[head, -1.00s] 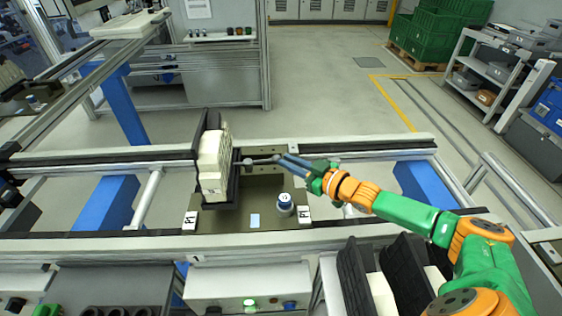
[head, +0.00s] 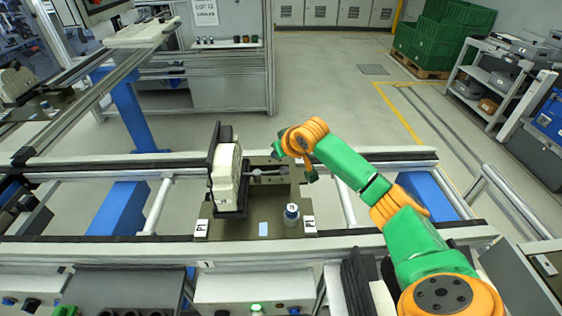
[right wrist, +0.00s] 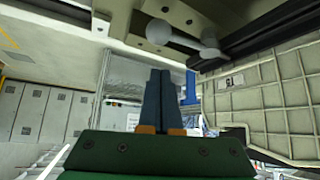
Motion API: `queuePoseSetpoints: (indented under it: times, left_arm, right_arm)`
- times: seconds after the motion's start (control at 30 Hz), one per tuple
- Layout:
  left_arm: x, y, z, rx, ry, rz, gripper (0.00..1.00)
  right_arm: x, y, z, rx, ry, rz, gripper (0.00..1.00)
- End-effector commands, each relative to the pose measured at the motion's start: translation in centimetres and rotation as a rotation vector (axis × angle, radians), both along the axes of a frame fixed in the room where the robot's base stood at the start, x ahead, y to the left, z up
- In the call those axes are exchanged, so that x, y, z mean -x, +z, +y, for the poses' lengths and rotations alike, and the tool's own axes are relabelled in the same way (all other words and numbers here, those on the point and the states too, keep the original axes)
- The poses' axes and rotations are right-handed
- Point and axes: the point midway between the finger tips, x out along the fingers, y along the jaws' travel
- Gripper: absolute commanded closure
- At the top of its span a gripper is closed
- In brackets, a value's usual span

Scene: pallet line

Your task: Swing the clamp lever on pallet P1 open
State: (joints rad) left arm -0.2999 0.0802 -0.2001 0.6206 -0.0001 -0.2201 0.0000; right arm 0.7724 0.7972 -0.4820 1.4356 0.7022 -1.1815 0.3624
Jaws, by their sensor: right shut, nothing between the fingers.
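Pallet P1 (head: 240,230) is a dark olive plate on the conveyor rails, with P1 labels at its front corners. The clamp lever (head: 268,172) is a grey bar with a rounded knob, lying sideways right of the white casting. In the right wrist view the lever (right wrist: 180,38) shows above my fingertips, apart from them. My right gripper (right wrist: 160,73) is shut and empty. In the head view its orange wrist is at the pallet's back right, and its fingers are largely hidden. My left gripper is not in view.
A white ribbed casting (head: 227,175) in a black frame stands on the pallet, left of the lever. The front rail (head: 130,250) and back rail (head: 110,163) border the pallet.

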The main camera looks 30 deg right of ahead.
Motion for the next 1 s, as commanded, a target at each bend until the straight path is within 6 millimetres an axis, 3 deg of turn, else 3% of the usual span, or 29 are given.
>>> queuePoseSetpoints:
  times: [0.13, 0.23, 0.47, 1.0]
  left_arm:
    - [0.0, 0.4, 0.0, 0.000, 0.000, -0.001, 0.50]
    - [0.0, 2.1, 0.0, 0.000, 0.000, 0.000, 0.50]
    - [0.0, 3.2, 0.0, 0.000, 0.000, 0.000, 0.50]
    - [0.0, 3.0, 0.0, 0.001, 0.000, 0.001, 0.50]
  right_arm:
    - [-1.7, -1.8, -0.1, -0.001, -0.001, 0.002, 1.00]
    - [0.0, -1.6, -0.1, 0.005, 0.002, 0.003, 1.00]
    - [2.1, -2.3, 0.2, 0.002, -0.001, 0.002, 1.00]
    - [2.2, -2.6, 0.3, 0.001, -0.001, 0.000, 1.00]
